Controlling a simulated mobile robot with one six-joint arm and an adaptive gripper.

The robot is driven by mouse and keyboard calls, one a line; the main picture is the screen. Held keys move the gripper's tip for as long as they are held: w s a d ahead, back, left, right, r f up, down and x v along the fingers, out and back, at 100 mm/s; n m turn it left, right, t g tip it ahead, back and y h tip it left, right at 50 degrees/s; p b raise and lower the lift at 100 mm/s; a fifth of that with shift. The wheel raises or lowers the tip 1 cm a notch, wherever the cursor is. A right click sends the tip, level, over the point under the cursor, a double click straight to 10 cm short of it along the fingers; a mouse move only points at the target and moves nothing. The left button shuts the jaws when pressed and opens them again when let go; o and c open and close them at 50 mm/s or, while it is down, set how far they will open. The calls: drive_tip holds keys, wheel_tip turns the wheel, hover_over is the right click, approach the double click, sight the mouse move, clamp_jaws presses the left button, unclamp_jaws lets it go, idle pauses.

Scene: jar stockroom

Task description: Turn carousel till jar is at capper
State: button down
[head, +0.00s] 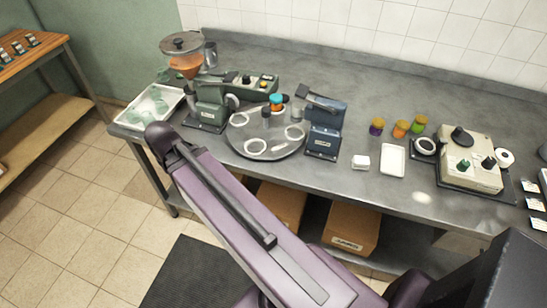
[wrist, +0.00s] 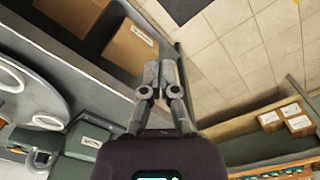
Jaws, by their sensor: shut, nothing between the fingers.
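The carousel (head: 262,132) is a round grey disc on the bench with several white rings and a short dark post near its middle. The blue capper (head: 324,128) stands just right of the carousel, apart from the jar. In the wrist view, part of the carousel (wrist: 38,92) shows at the left edge. My gripper (wrist: 158,72) is shut and empty, away from the carousel. In the head view my arm hides it.
A green filling machine (head: 210,105) with a hopper stands left of the carousel, beside a white tray (head: 153,108). Several lidded jars (head: 400,129), a white tray (head: 393,160) and a beige device (head: 470,158) are to the right. Boxes (head: 350,228) sit on the lower shelf.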

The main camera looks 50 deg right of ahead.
drive_tip(key=a+n, duration=0.1)
drive_tip(key=s+n, duration=0.1)
drive_tip(key=a, duration=0.1)
drive_tip(key=shift+s+a+f+n, duration=0.2)
drive_tip(key=shift+a+f+n, duration=0.1)
drive_tip(key=shift+n, duration=0.1)
idle(0.3)
